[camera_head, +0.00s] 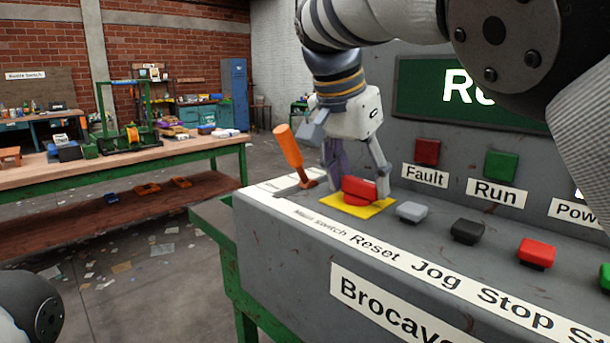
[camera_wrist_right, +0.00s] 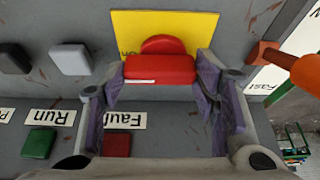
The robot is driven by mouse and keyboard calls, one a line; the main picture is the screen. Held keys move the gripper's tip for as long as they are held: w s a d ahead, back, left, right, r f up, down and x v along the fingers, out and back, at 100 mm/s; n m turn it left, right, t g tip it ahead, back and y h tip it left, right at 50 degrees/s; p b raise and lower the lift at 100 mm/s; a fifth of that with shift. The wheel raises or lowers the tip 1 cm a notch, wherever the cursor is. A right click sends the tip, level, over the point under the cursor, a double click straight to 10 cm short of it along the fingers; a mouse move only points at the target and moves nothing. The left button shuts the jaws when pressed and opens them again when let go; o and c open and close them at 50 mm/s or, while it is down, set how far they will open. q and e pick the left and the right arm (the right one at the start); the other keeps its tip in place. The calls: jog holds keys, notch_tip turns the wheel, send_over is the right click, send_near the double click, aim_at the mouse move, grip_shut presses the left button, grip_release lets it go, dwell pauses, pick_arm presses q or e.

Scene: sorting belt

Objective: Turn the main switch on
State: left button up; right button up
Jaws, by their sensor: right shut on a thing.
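The main switch is a red rotary knob (camera_head: 359,191) on a yellow plate (camera_head: 345,207), on the sloping grey console top, behind the "Main switch" label (camera_head: 320,221). In the right wrist view its red bar (camera_wrist_right: 160,69) lies crosswise in front of the yellow plate (camera_wrist_right: 205,22), where part of an "ON" mark shows upside down. My right gripper (camera_head: 358,189) reaches down from above, one finger on each side of the knob. It is shut on the knob's ends, as the right wrist view (camera_wrist_right: 162,80) also shows. My left gripper is out of view.
An orange-handled lever (camera_head: 288,147) stands close left of my right gripper. Grey (camera_head: 411,212), black (camera_head: 467,231) and red (camera_head: 537,252) buttons run to the right. Fault (camera_head: 427,152) and Run (camera_head: 501,165) lamps sit behind. A workbench (camera_head: 185,152) stands at left.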

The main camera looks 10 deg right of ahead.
dwell(0.4)
jog(key=o, duration=1.2)
jog(key=shift+c, duration=0.2)
jog(key=v, duration=0.7)
jog(key=shift+r, duration=0.2)
jog(key=shift+a, duration=0.1)
